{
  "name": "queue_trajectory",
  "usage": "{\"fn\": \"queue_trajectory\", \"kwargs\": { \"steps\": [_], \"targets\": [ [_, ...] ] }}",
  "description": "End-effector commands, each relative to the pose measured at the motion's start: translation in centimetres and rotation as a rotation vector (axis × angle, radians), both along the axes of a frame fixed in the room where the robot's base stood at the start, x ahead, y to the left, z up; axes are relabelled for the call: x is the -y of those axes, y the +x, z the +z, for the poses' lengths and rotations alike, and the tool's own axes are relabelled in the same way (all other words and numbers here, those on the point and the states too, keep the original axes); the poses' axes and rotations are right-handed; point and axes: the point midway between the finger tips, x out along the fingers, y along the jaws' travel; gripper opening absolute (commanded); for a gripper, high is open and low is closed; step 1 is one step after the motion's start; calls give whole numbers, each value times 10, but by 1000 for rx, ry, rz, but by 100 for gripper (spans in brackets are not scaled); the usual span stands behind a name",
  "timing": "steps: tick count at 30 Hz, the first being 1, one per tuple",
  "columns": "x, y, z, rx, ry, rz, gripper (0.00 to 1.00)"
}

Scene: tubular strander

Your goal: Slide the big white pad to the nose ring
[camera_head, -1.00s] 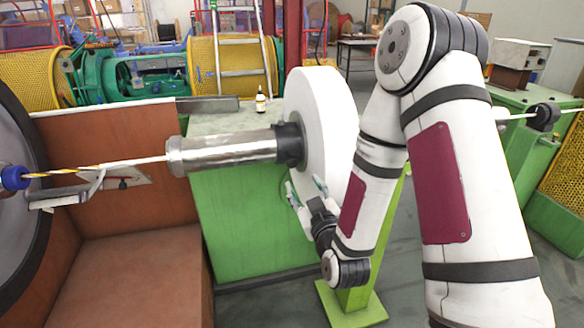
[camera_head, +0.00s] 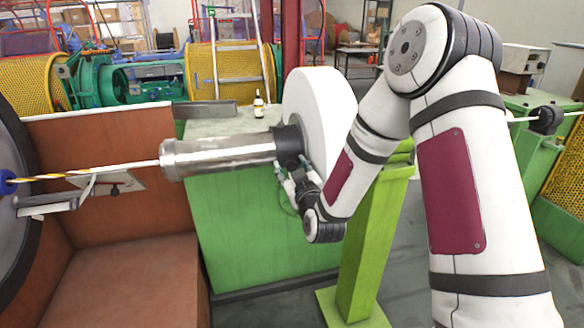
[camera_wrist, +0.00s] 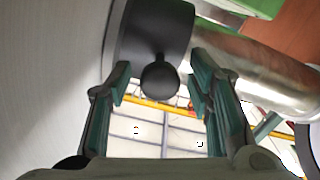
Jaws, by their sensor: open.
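The big white pad (camera_head: 318,110) is a thick upright disc around the shaft, right of a dark collar (camera_head: 288,146) that touches or nearly touches it. A bright steel tube (camera_head: 215,156) runs left from the collar. My gripper (camera_head: 288,172) is just below the collar, near the pad's left face. In the wrist view my gripper (camera_wrist: 160,88) is open, with a dark round knob (camera_wrist: 159,80) of the collar (camera_wrist: 150,35) between or just beyond its fingertips. Contact cannot be told. The pad (camera_wrist: 50,70) fills the left side there. I cannot tell surely which part is the nose ring.
A striped strand (camera_head: 90,170) runs from a blue fitting (camera_head: 6,182) at the left edge to the tube. A green post (camera_head: 370,240) stands at lower right.

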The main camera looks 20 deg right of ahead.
Motion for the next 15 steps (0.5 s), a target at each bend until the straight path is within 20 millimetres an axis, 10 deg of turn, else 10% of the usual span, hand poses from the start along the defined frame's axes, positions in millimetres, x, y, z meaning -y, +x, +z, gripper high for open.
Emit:
{"fn": "queue_trajectory", "kwargs": {
  "steps": [7,13,15],
  "targets": [
    [0,0,0,0,0,0,45],
    [0,0,0,0,0,0,0],
    [0,0,0,0,0,0,0]
  ]
}}
